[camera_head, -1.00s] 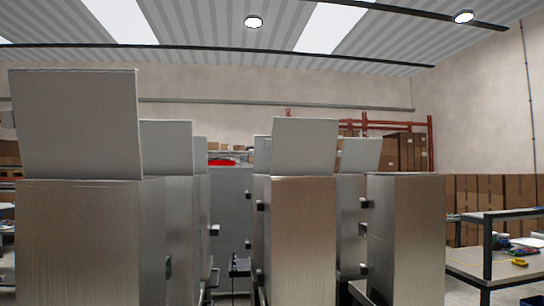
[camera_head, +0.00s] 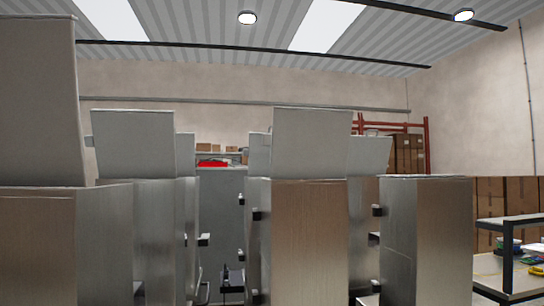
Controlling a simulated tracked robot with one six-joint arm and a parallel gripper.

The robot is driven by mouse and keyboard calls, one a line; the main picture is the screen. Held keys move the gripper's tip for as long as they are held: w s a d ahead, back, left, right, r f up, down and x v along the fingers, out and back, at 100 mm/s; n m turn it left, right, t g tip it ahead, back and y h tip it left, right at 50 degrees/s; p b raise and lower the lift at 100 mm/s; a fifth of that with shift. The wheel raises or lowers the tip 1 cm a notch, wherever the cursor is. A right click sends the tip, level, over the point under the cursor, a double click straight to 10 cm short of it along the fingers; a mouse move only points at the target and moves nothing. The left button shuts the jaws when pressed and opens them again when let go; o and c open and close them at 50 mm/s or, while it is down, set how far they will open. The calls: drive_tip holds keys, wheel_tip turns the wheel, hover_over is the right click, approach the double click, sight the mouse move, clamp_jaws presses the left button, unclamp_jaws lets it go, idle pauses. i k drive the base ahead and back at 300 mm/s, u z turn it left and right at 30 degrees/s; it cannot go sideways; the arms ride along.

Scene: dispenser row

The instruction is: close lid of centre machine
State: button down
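Tall metal machines stand in rows. The machine nearest the middle (camera_head: 305,240) has its flat grey lid (camera_head: 312,143) raised, tilted slightly back. A large machine at the left edge (camera_head: 60,245) also has its lid (camera_head: 38,100) up, partly cut off by the frame. Behind it another machine (camera_head: 153,230) has a raised lid (camera_head: 135,144). The machine on the right (camera_head: 425,240) has a flat top with no raised lid showing. I cannot tell for certain which one is the centre machine. My gripper is not in view.
A narrow aisle runs between the left and middle machines, with a grey cabinet (camera_head: 222,225) at its end. Small black fittings (camera_head: 377,211) stick out from the machine sides. A workbench (camera_head: 510,275) stands at the right, before stacked cardboard boxes (camera_head: 495,195).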

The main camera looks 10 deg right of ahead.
sight(305, 144)
drive_tip(key=z, duration=0.05)
drive_tip(key=i, duration=0.3)
drive_tip(key=u, duration=0.1)
drive_tip(key=k, duration=1.3)
drive_tip(key=z, duration=0.55)
drive_tip(key=i, duration=1.95)
drive_tip(key=u, duration=0.45)
